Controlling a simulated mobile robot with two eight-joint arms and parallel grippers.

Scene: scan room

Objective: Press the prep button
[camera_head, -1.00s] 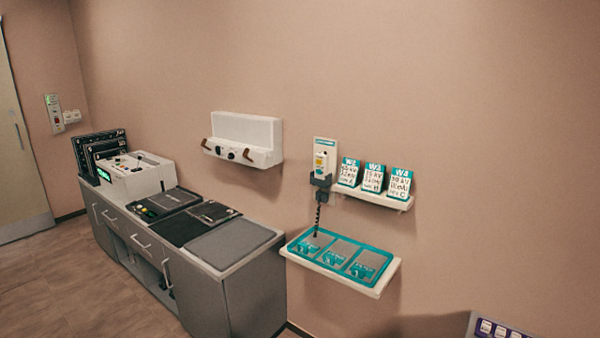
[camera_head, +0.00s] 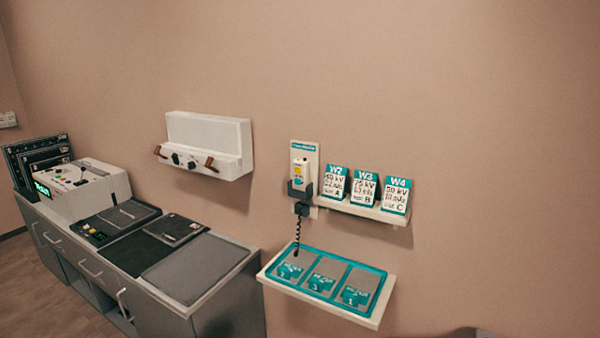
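A hand switch (camera_head: 300,172) with a yellow button and other small buttons sits upright in a dark holder on a white wall plate. A coiled black cord (camera_head: 297,236) hangs from it toward the lower shelf. The white control console (camera_head: 90,188) on the counter has a green lit display and several small buttons. A black panel (camera_head: 112,221) with coloured buttons lies in front of it. Which of these is the prep button cannot be read. Neither of my grippers is in view.
Cards W2 (camera_head: 335,183), W3 (camera_head: 364,189) and W4 (camera_head: 396,195) stand on a small wall shelf. Below is a white shelf (camera_head: 330,308) with a teal tray. A white wall unit (camera_head: 208,144) hangs above the grey counter (camera_head: 235,303). Floor (camera_head: 40,290) shows at lower left.

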